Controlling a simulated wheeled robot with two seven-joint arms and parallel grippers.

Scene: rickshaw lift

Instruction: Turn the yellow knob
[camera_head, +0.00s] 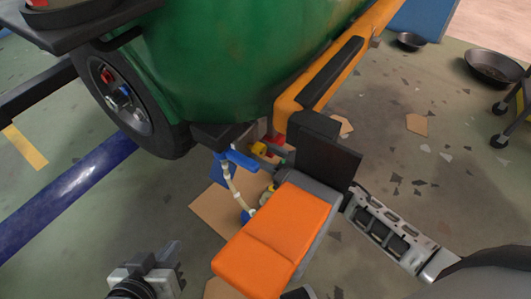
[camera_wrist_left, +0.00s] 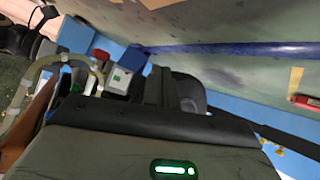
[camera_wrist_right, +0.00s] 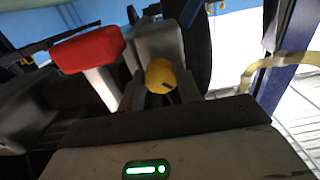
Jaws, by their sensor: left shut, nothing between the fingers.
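The yellow knob (camera_head: 258,148) is small in the head view, below the green body. In the right wrist view the knob (camera_wrist_right: 160,74) is close, in front of a grey housing, with my right gripper's fingers (camera_wrist_right: 160,92) apart on either side of it. I cannot tell whether they touch it. My left gripper (camera_head: 150,272) is at the lower left, above the floor and away from the knob. Its fingers (camera_wrist_left: 158,85) are together and empty in the left wrist view.
A red handle (camera_wrist_right: 88,48) is just left of the knob in the right wrist view. A blue lever (camera_head: 240,159) and a pale hose (camera_head: 233,185) hang beside it. The orange block (camera_head: 275,238) is close in front. A black wheel (camera_head: 125,95) stands at left.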

